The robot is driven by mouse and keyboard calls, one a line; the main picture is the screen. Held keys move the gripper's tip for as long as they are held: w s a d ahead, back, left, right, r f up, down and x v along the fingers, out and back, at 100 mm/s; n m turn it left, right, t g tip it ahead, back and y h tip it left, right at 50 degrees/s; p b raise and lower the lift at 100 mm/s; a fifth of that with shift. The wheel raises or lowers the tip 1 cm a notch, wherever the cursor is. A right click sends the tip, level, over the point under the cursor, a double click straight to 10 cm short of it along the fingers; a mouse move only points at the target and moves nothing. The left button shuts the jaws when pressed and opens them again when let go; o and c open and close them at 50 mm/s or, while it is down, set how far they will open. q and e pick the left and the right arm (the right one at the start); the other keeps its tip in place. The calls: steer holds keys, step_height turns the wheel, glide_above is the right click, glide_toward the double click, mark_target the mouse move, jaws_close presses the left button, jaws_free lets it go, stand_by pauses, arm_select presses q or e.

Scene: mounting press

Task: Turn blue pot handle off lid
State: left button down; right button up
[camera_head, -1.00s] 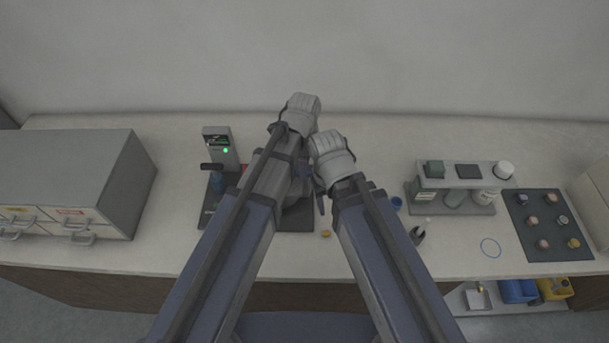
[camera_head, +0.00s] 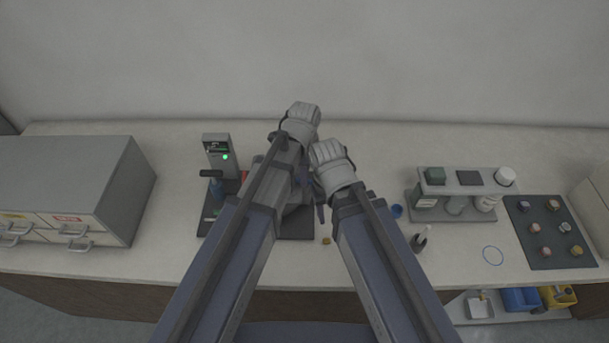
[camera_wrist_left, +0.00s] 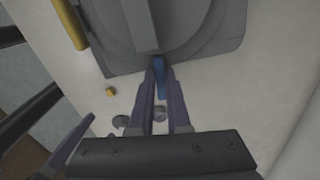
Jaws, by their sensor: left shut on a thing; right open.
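The blue handle (camera_wrist_left: 159,72) shows in the left wrist view, at the near edge of a grey round lid-like part (camera_wrist_left: 185,42). My left gripper (camera_wrist_left: 159,80) has its two purple fingers shut on it. In the head view my left gripper (camera_head: 303,172) is mostly hidden by its own arm, over the dark base (camera_head: 297,224). The arms also hide the handle and most of the grey part there. My right gripper (camera_head: 319,206) is just to the right, largely covered by its wrist; it is open. One of its fingers shows at the lower left of the left wrist view (camera_wrist_left: 76,143).
A press-like unit with a green light (camera_head: 221,153) stands left of the arms. A grey drawer cabinet (camera_head: 70,185) is further left. A blue cup (camera_head: 396,211), a bottle rack (camera_head: 463,208) and a dark sample tray (camera_head: 550,232) are at right. A small yellow piece (camera_head: 326,240) lies near the front.

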stand_by(0.4)
arm_select(q)
steer(key=n, duration=0.8)
steer(key=shift+s+n, duration=0.15)
steer(key=shift+n, duration=0.15)
steer(key=n, duration=0.4)
steer(key=shift+d, duration=0.15)
steer(key=shift+s+n, duration=0.1)
steer(key=shift+n, duration=2.4)
steer(key=c, duration=0.9)
jaws_free()
